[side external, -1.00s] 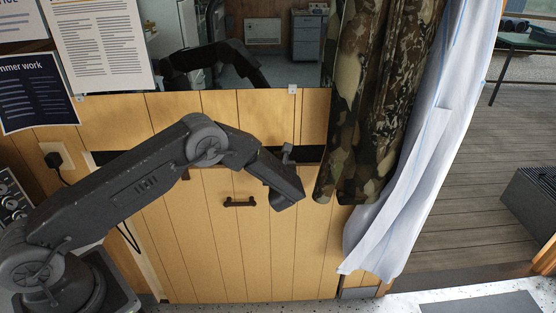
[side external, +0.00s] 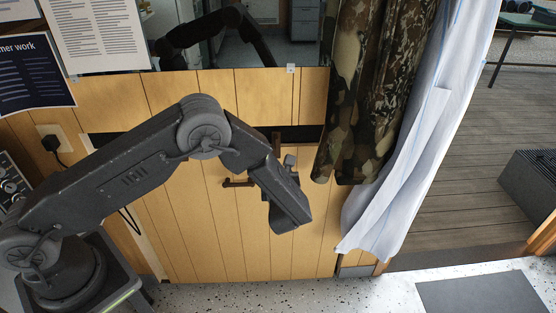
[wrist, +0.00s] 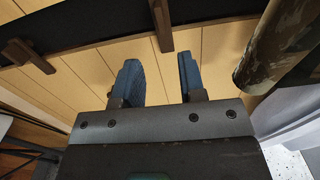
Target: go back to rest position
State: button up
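My gripper (side external: 287,214) is at the end of my dark grey arm, in front of the wood-panelled wall (side external: 215,240). It points downward in the side view, and its fingers are hard to make out there. In the wrist view, my gripper (wrist: 160,80) shows two blue-padded fingers standing apart with nothing between them. They are open and empty. Past them are wood planks and a dark handle (wrist: 162,25). I cannot tell how far the fingertips are from the wall.
A camouflage garment (side external: 365,100) hangs right of my gripper, beside a white curtain (side external: 405,160). A dark handle (side external: 238,183) on the panel is just left of my forearm. A mirror (side external: 275,48) is above. Speckled floor (side external: 230,298) lies below. The doorway at right is open.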

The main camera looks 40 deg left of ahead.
jog(key=shift+s+d, duration=0.15)
jog(key=s+a+r+n+g+h, duration=0.1)
jog(key=s+a+r+n+g, duration=0.35)
jog(key=s+r+n, duration=0.2)
jog(key=s+a+r+n+g+h, duration=0.1)
jog(key=s+a+r+n+g, duration=0.3)
jog(key=s+r+n+g, duration=0.25)
jog(key=s+d+r+n+t+h, duration=0.2)
jog(key=s+d+r+n+h, duration=0.1)
jog(key=s+r+n+h, duration=0.2)
jog(key=s+d+r+n+t+h, duration=0.1)
jog(key=s+d+r+n+h, duration=0.3)
jog(key=s+n, duration=0.5)
jog(key=shift+s+r+t+h, duration=0.4)
jog(key=shift+s+r+h, duration=0.45)
jog(key=shift+s, duration=0.95)
